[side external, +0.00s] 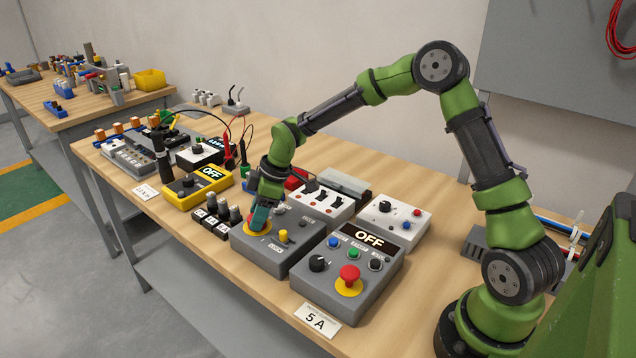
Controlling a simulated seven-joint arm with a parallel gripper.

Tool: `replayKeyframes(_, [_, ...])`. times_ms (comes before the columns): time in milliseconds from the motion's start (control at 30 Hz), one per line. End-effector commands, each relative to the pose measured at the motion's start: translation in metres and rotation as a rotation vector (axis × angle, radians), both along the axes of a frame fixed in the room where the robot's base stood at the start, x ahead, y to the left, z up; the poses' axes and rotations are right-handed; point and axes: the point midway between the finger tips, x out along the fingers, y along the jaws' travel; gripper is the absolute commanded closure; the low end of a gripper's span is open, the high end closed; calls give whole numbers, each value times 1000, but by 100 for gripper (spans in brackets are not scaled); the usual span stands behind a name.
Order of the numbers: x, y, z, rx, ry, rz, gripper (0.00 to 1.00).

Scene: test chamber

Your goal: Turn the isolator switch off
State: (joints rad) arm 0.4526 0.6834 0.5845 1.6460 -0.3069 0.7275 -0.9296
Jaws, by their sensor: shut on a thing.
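A grey box (262,256) stands near the front of the bench, with a round yellow plate (250,231) on its top that looks like the isolator switch's base. My gripper (260,217) points down onto this plate from above. It is shut on the switch's handle, which the fingers mostly hide. I cannot tell which way the handle is turned. A small yellow knob (283,236) stands on the same box, to the right of my gripper.
Right of it is a grey box marked OFF (369,238) with a red mushroom button (349,274). Black switches (210,212) stand close on the left, with a yellow OFF meter (197,185) behind them. White switch boxes (322,200) stand behind.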

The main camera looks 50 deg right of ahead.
Motion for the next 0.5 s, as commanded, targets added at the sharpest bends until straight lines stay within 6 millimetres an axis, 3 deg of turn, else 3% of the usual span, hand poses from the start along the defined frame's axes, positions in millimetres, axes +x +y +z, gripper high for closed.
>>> replayKeyframes(33, [0,0,0,-2,-2,4,85])
replayKeyframes(67, [0,0,0,-3,-3,4,51])
replayKeyframes(200, [0,0,0,-1,-1,2,30])
replayKeyframes(500, [0,0,1,-1,-1,1,29])
